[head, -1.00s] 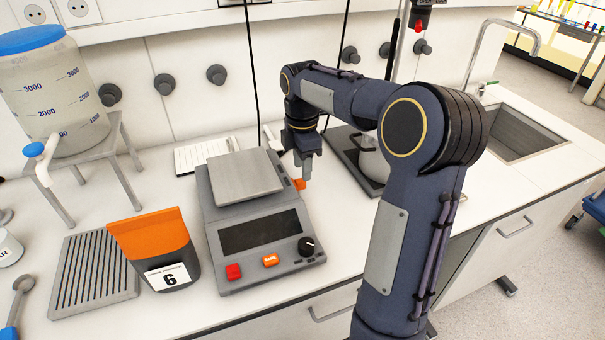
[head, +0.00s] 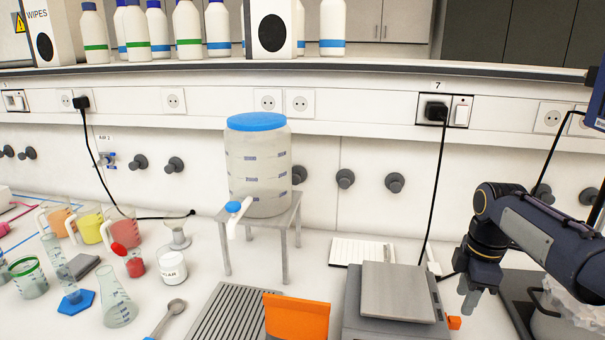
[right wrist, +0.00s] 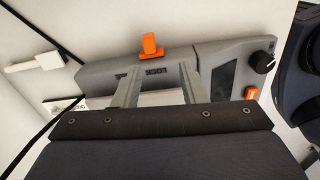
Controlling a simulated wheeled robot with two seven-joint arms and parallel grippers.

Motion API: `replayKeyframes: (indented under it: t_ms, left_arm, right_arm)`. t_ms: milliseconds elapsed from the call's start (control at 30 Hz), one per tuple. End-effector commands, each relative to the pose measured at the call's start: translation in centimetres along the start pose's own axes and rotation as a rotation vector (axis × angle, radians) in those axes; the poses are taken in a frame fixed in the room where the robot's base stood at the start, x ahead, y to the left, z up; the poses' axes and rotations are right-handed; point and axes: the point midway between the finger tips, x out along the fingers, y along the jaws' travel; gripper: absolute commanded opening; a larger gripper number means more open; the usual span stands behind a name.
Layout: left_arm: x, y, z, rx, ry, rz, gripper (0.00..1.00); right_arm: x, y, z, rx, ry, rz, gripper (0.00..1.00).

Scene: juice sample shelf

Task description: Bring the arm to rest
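My right arm (head: 545,235) comes in from the right of the head view. Its gripper (head: 467,302) points down beside the right side of the grey balance (head: 375,323), close to a small orange tab (head: 454,322). In the right wrist view the two fingers of the gripper (right wrist: 160,75) stand apart with nothing held between them. The balance's side (right wrist: 220,65) and the orange tab (right wrist: 150,45) show beyond the fingertips. My left gripper is not in view.
An orange-fronted container (head: 296,318) stands left of the balance, by a grooved grey rack (head: 225,315). A blue-lidded tank (head: 258,165) sits on a metal stand. Glassware, including a flask (head: 116,303), fills the left. A clear vessel (head: 560,315) stands right of the gripper.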

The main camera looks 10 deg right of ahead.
Motion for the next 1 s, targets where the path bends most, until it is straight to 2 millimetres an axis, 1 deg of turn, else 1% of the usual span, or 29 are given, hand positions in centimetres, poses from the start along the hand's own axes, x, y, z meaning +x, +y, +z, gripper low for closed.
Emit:
replayKeyframes:
  t_ms: [33,67,100,167,200,233,267,300,400,500,600,700,800,1000]
  left_arm:
    - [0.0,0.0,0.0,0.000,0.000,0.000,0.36]
    - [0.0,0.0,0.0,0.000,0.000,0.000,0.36]
    - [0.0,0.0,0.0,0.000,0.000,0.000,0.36]
    - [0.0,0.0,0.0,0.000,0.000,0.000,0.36]
    - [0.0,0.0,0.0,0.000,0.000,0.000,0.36]
    - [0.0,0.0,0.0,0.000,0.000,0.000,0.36]
    - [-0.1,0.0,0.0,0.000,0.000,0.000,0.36]
    - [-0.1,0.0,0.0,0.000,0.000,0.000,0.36]
    - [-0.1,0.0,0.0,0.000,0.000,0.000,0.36]
    - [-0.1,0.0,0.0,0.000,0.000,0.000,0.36]
    - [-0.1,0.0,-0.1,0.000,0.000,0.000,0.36]
    - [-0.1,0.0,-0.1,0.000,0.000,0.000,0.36]
    - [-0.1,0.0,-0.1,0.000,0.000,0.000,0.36]
    - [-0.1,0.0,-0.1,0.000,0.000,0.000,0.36]
  right_arm:
    - [-0.6,-1.6,-0.4,0.060,0.029,0.022,0.38]
    - [-0.9,-2.7,-0.7,0.111,0.051,0.035,0.38]
    - [-1.1,-4.4,-1.2,0.190,0.087,0.052,0.38]
    - [-1.3,-7.3,-2.1,0.326,0.151,0.074,0.38]
    - [-1.3,-9.4,-2.8,0.422,0.198,0.084,0.38]
    - [-1.2,-10.9,-3.2,0.496,0.234,0.087,0.38]
    - [-0.9,-12.5,-3.7,0.569,0.269,0.089,0.38]
    - [-0.6,-14.5,-4.4,0.666,0.318,0.087,0.38]
    - [0.9,-19.0,-5.8,0.892,0.427,0.062,0.38]
    - [2.6,-22.4,-6.9,1.075,0.513,0.024,0.38]
    - [4.0,-24.5,-7.6,1.202,0.568,-0.010,0.38]
    - [4.8,-25.6,-8.0,1.270,0.595,-0.033,0.38]
    - [5.1,-25.9,-8.1,1.293,0.603,-0.041,0.38]
    - [5.1,-25.8,-8.1,1.293,0.601,-0.041,0.38]
